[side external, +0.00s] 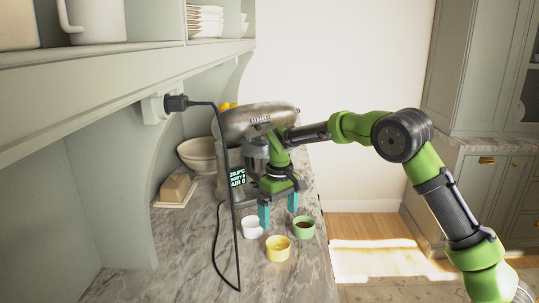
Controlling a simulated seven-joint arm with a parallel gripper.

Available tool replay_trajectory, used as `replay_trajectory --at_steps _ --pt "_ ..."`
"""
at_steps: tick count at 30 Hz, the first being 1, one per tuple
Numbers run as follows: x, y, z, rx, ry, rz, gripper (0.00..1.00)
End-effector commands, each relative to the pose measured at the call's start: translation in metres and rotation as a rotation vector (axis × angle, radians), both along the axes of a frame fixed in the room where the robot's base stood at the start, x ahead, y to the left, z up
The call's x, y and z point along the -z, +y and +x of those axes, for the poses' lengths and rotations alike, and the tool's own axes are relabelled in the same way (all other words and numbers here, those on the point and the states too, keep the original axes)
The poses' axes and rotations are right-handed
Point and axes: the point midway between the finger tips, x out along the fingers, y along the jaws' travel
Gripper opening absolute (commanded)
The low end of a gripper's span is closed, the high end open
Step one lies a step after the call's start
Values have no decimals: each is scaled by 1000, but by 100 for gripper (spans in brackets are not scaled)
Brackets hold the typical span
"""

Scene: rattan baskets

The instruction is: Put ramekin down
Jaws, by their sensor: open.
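Three small ramekins stand on the marble counter: a white one (251,231), a yellow one (278,254) in front, and a green one (303,233) with dark contents at the right. My gripper (279,215) points down with its two teal fingers spread apart. Nothing shows between the fingers. In the picture the fingers end just behind the group, the left one near the white ramekin and the right one near the green one. I cannot tell whether a finger touches either ramekin.
A metal stand mixer (258,117) stands behind my gripper. A black cable (234,215) hangs from the wall plug (176,103) down to the counter. A pale bowl (198,154) and a butter dish (175,190) are at the left. The marble counter (190,265) is clear at the front left.

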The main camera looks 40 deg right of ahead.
Motion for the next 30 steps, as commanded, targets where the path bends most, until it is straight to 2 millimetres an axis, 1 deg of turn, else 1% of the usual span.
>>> replay_trajectory --at_steps 2,5,8,9,11,12,14,15,17,18,20,21,24,27,30 --pt "-7 0 -1 1 -5 0 100" --pt "-23 2 -8 14 -28 12 100" --pt "-51 6 -27 45 -82 37 100" --pt "-65 9 -38 62 -111 51 100" --pt "-84 13 -58 88 -157 74 100" --pt "-96 17 -72 107 -189 91 100" --pt "-111 22 -95 134 -236 115 100" --pt "-120 25 -110 151 -268 129 100" --pt "-129 30 -134 177 -314 153 100" --pt "-134 33 -149 194 -344 168 100" --pt "-139 38 -173 219 -391 189 100" --pt "-140 41 -188 236 -420 204 100" --pt "-138 46 -222 275 -487 235 100" --pt "-132 50 -246 308 -538 259 100" --pt "-125 52 -261 330 -571 275 100"
